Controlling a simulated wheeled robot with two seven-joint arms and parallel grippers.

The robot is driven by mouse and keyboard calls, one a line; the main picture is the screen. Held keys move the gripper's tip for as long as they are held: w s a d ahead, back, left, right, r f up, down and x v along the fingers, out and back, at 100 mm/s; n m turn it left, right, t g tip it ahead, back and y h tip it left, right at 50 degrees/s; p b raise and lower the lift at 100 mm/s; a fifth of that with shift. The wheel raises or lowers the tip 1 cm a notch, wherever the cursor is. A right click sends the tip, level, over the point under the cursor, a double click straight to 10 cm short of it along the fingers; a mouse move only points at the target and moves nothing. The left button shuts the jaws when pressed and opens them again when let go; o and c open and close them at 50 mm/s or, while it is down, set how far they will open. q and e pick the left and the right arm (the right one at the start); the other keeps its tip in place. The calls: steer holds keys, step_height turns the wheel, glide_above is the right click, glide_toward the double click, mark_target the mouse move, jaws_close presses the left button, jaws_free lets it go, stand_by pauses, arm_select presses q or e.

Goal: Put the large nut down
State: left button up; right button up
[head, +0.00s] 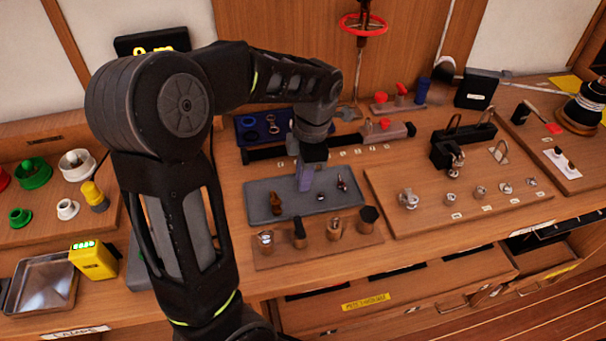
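My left arm comes in from the left and reaches over the bench. Its gripper (305,183) points down over the grey tray (260,211), close to the tray's surface. The fingers are small and seen from behind, so I cannot tell whether they are open or shut, or whether they hold a nut. Several metal nut-like pieces stand in a row on the wooden board at the right; the biggest-looking one (408,200) is at the row's left end. I cannot tell whether it is the large nut. My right gripper is not in view.
Small brown tools (276,203) lie in the tray around the gripper. A wooden rack with upright pieces (299,236) stands in front. A dark blue tray (263,127) lies behind. A yellow device (93,259) and a metal pan (42,286) are at the left.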

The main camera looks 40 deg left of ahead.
arm_select(q)
steer(key=shift+s+d+r, duration=0.1)
steer(key=shift+s, duration=0.05)
steer(key=r, duration=0.4)
steer(key=w+r, duration=0.1)
steer(key=r, duration=0.1)
steer(key=shift+d+r, duration=0.2)
steer(key=shift+r, duration=0.05)
steer(key=r+p, duration=0.1)
steer(key=r, duration=0.1)
steer(key=r+p, duration=0.1)
steer(key=r, duration=0.2)
steer(key=shift+w+d+r+p, duration=0.2)
steer(key=shift+r+p, duration=0.05)
steer(key=shift+p, duration=0.05)
